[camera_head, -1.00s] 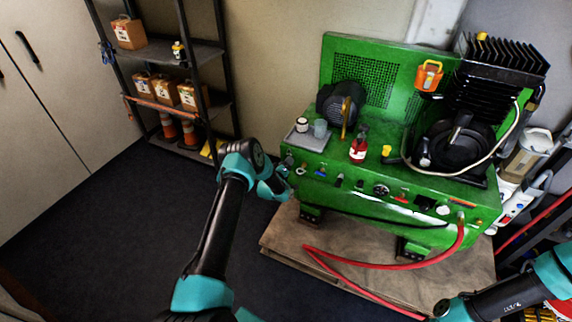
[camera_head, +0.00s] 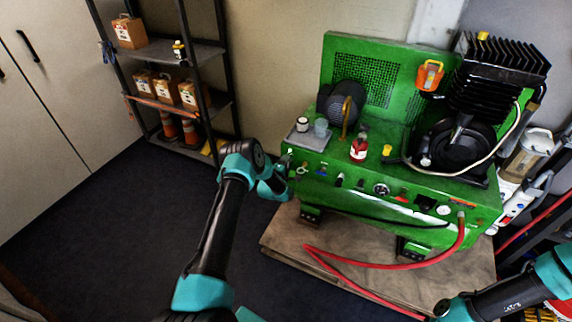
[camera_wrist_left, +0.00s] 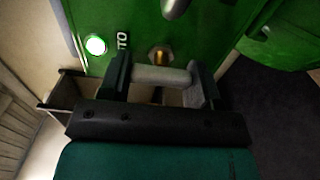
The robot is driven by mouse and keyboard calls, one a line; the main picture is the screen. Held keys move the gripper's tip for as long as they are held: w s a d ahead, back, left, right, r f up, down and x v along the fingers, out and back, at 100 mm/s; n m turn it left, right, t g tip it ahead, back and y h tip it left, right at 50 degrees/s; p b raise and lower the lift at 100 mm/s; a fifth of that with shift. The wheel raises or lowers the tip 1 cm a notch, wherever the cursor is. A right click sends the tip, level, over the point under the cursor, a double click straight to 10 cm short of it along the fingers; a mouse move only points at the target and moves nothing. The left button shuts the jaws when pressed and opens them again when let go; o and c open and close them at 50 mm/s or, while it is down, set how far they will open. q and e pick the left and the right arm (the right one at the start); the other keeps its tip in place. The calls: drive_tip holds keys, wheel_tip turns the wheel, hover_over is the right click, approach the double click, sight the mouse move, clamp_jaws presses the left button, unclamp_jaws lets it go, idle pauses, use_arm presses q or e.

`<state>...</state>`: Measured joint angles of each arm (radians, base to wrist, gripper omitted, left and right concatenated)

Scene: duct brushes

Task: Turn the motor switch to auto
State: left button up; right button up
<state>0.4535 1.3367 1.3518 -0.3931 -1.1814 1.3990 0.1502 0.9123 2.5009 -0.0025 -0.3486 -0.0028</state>
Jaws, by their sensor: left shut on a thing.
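The green compressor unit (camera_head: 400,212) stands on a wooden pallet, with a row of controls along its front. My left gripper (camera_wrist_left: 160,84) is at the left end of that front. It is shut on a pale grey switch handle (camera_wrist_left: 158,75), which lies crosswise between the fingers. In the head view my left gripper (camera_head: 284,180) hides the switch. In the wrist view a round lamp (camera_wrist_left: 96,45) glows green at upper left, and a label ending in "TO" (camera_wrist_left: 123,40) is beside it. A brass part (camera_wrist_left: 160,56) shows behind the handle. My right gripper is out of view.
A red hose (camera_head: 400,266) runs from the unit's front over the pallet (camera_head: 290,243). A small tray (camera_head: 308,140) and a red bottle (camera_head: 359,150) stand on top. A shelf rack (camera_head: 190,51) stands at back left. The floor left of the unit is clear.

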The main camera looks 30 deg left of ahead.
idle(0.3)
use_arm(q)
drive_tip(key=o, duration=0.9)
drive_tip(key=shift+s, duration=0.1)
drive_tip(key=s, duration=0.5)
drive_tip(key=s+d, duration=0.1)
drive_tip(key=s, duration=1.1)
drive_tip(key=shift+s+d, duration=0.1)
drive_tip(key=shift+d, duration=0.2)
